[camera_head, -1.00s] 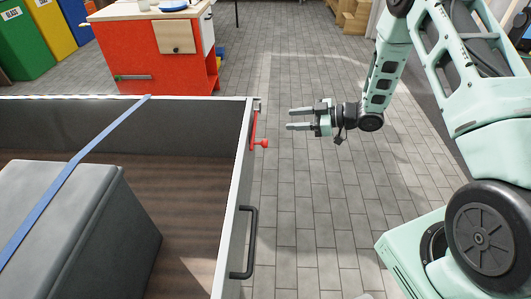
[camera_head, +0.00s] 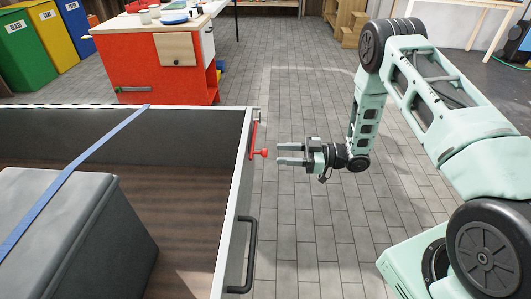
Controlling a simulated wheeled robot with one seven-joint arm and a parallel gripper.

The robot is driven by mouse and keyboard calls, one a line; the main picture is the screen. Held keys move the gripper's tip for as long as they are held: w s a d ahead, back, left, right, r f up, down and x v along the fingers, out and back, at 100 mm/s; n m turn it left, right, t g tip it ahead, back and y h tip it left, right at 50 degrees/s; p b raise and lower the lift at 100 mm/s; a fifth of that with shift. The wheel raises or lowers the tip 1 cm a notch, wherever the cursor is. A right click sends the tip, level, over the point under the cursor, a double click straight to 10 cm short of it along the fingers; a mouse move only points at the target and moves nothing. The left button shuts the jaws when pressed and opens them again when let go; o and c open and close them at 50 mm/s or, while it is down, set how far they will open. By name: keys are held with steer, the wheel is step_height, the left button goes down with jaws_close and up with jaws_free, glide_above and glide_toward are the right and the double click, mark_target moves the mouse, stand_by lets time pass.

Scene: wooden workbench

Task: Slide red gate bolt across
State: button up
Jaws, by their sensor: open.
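The red gate bolt (camera_head: 254,141) is mounted on the outer face of the grey cargo bed's right wall (camera_head: 243,180), near its far corner. Its red knob (camera_head: 264,153) sticks out to the right. My gripper (camera_head: 277,154) is open and empty, its two fingers pointing left at the knob. The fingertips are just right of the knob, about level with it in the picture. I cannot tell whether they touch it or are slightly apart.
A black handle (camera_head: 249,255) is on the same wall, nearer me. A grey box (camera_head: 75,235) under a blue strap (camera_head: 75,165) sits in the bed. An orange cabinet (camera_head: 140,70) stands beyond, with coloured bins (camera_head: 50,40) at the back left. The tiled floor right of the bed is clear.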

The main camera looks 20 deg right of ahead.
mark_target(265, 153)
steer(key=shift+x, duration=3.2)
jaws_close()
steer(key=w, duration=0.1)
steer(key=w+d+b, duration=0.1)
steer(key=w, duration=0.1)
steer(key=w+d, duration=0.1)
steer(key=shift+w+b, duration=0.3)
steer(key=shift+b, duration=0.1)
jaws_free()
